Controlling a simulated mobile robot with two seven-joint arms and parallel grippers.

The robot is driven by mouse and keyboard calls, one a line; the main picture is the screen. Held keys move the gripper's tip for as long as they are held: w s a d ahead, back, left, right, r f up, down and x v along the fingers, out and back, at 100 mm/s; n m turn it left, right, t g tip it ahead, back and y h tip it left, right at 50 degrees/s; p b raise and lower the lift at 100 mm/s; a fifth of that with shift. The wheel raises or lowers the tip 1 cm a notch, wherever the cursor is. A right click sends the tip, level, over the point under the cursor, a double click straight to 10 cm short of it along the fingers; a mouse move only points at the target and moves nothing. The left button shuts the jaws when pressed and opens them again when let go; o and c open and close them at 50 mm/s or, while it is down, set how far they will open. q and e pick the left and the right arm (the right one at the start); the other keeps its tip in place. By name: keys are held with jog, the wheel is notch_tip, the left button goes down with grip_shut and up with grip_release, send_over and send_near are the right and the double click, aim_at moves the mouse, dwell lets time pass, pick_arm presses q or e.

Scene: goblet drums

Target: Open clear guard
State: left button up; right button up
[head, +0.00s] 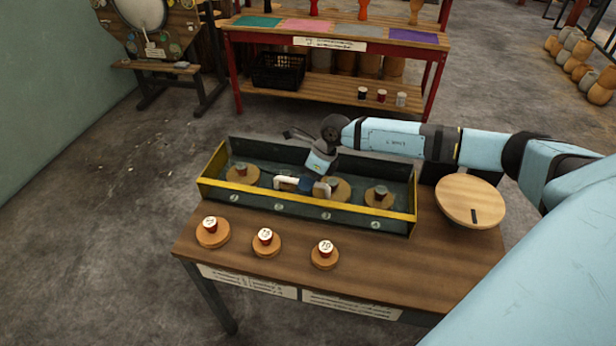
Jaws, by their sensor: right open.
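A long dark green box with yellow edges (300,205) stands on the wooden bench. Numbered marks run along its front, and round wooden discs with dark knobs sit inside. I cannot clearly make out the clear guard as a separate sheet over it. My right arm comes in from the right and bends down over the box. My right gripper (305,184) is open at the middle of the box, close behind its front edge. White pieces and a small blue piece show there; I cannot tell whether they touch anything. My left gripper is out of view.
Three wooden discs with red, white-topped knobs (265,243) stand in front of the box. A round wooden lid (470,201) lies at the bench's right, below my arm. A red-framed table (335,40) with coloured mats stands behind, across open floor.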

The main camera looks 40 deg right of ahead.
grip_shut()
jog(key=shift+r, duration=0.1)
